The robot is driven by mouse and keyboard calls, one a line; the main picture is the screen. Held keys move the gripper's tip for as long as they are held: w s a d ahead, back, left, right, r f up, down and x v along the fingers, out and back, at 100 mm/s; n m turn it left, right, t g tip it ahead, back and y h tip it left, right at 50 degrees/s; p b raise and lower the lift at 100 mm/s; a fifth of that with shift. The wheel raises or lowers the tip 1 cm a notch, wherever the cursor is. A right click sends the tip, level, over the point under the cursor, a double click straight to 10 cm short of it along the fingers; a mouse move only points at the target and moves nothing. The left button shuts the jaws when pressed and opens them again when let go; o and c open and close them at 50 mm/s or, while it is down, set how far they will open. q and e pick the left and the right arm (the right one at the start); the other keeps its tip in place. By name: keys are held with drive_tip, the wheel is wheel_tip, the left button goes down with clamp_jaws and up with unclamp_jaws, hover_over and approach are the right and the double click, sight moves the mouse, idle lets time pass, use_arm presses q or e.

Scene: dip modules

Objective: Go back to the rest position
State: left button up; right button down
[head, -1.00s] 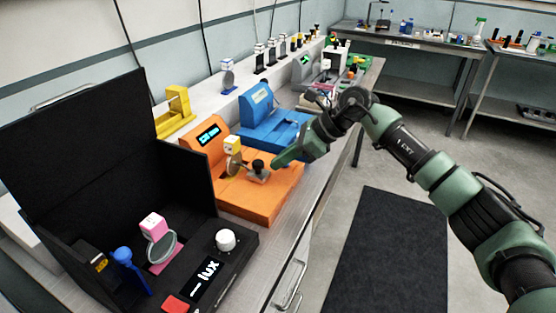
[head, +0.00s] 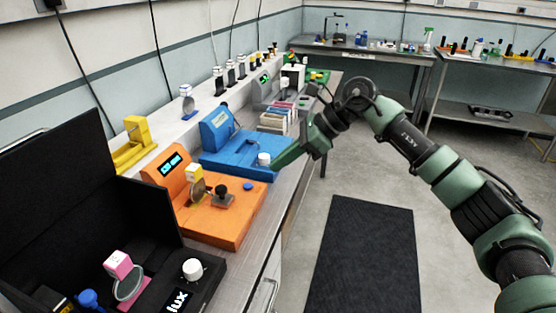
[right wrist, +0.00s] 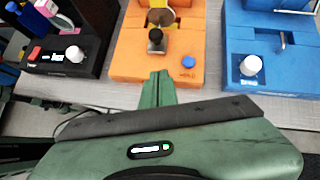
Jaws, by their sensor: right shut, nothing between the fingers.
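My right gripper (head: 275,163) is shut and empty in the head view. Its green fingers overlap the front of the blue module (head: 243,150) in the picture, next to its white knob (head: 264,159). The orange module also shows in the head view (head: 215,220). My left gripper is in neither view.
The black lux box (head: 207,268) with a pink-topped disc holder (head: 118,265) stands at the lower left. A yellow stand (head: 138,140) and several small holders line the back ledge. A dark mat (head: 368,260) lies on the open floor at right. Other benches (head: 380,50) stand behind.

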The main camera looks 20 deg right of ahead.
drive_tip(key=s+a+r+m+t+y, duration=0.25)
drive_tip(key=a+m+y, duration=0.25)
drive_tip(key=a, duration=0.3)
drive_tip(key=s+a+r+m+t+y, duration=0.1)
drive_tip(key=a+r+m+t+y, duration=0.15)
drive_tip(key=a+m+y, duration=0.4)
drive_tip(key=s+d+f+m+t+h, duration=0.2)
drive_tip(key=d+f+m+t+h, duration=0.95)
drive_tip(key=m+h, duration=1.05)
drive_tip(key=s+d+f+m+g+y, duration=0.2)
drive_tip(key=s+d+f+m+g, duration=0.4)
drive_tip(key=f+m, duration=0.4)
drive_tip(key=s+f+m+g, duration=0.2)
drive_tip(key=s+f+g, duration=0.4)
drive_tip(key=s, duration=0.7)
drive_tip(key=s+f+m+g, duration=0.35)
drive_tip(key=s+f, duration=0.45)
drive_tip(key=s, duration=0.4)
wheel_tip(320, 180, down, 24)
drive_tip(key=s+n+g, duration=0.1)
drive_tip(key=g, duration=0.1)
drive_tip(key=s+d+f+g, duration=0.1)
drive_tip(key=s+d+f, duration=0.2)
drive_tip(key=s+f, duration=1.4)
drive_tip(key=shift+s+f, duration=0.15)
drive_tip(key=shift+s, duration=0.2)
